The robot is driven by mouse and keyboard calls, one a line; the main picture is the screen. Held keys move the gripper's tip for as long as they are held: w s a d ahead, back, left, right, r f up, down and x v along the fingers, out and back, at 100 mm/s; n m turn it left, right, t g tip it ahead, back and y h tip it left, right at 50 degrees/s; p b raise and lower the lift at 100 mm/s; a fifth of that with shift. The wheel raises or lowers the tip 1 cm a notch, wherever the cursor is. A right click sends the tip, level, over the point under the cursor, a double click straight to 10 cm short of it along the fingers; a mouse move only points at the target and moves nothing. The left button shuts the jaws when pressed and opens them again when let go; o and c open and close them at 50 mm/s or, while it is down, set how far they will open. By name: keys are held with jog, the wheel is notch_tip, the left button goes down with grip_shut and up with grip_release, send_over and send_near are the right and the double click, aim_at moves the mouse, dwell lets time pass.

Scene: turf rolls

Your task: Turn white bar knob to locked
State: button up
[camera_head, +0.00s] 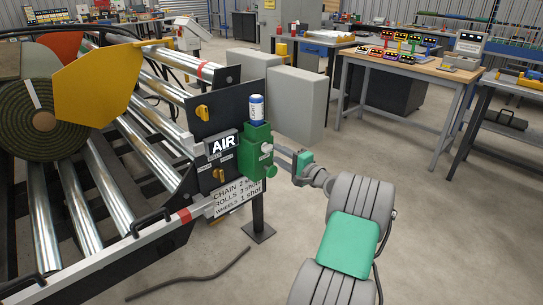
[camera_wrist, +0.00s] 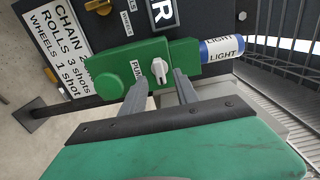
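The white bar knob (camera_wrist: 159,71) sits on the face of a green pump box (camera_wrist: 125,58), beside a label that reads PUMP. In the wrist view its bar points roughly up and down the picture. In the head view the knob (camera_head: 266,148) shows small, on the right side of the green box (camera_head: 252,160). My gripper (camera_wrist: 160,78) is open, with one finger to each side of the knob and the tips close to it. I cannot tell whether a finger touches it. No locked mark is readable.
A green round button (camera_wrist: 108,88) is on the same box. A blue and white LIGHT can (camera_head: 257,109) stands on top. Yellow knobs (camera_head: 202,112) are on the black panel beside the rollers. A grey cabinet (camera_head: 297,104) stands behind; the floor at right is clear.

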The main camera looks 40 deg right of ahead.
aim_at(271, 150)
jog(key=w, duration=0.4)
jog(key=shift+w+a, duration=0.1)
grip_shut()
dwell(0.4)
